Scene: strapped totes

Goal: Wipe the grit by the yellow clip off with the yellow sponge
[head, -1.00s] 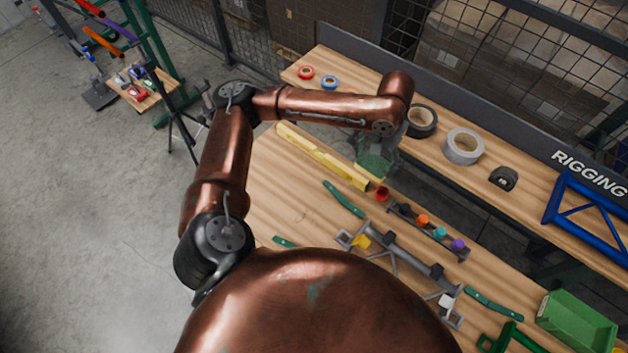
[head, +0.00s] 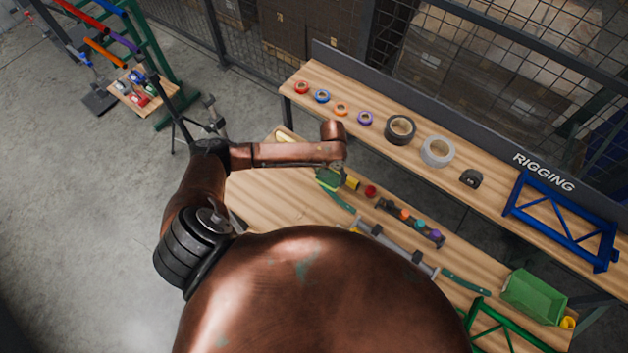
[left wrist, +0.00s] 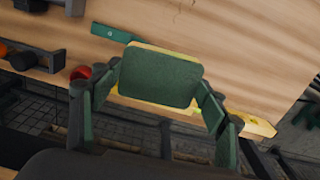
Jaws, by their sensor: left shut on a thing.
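My left gripper (head: 331,172) is shut on the sponge and hangs over the back part of the wooden bench. In the left wrist view the left gripper (left wrist: 160,84) has a finger on each side of the sponge (left wrist: 158,76). The sponge's dark green face shows, with a yellow edge. A small yellow piece, seemingly the yellow clip (head: 355,229), is on the grey frame, partly hidden by my body. I cannot make out grit beside it; faint marks (left wrist: 179,13) show on the wood in the left wrist view. My right gripper is out of view.
A long yellow bar (left wrist: 262,127) lies behind the sponge. A red knob (head: 370,191) and a rack with coloured knobs (head: 411,220) stand to the right. Green strips lie nearby. Tape rolls (head: 400,129) line the back shelf; a green bin (head: 535,296) stands far right.

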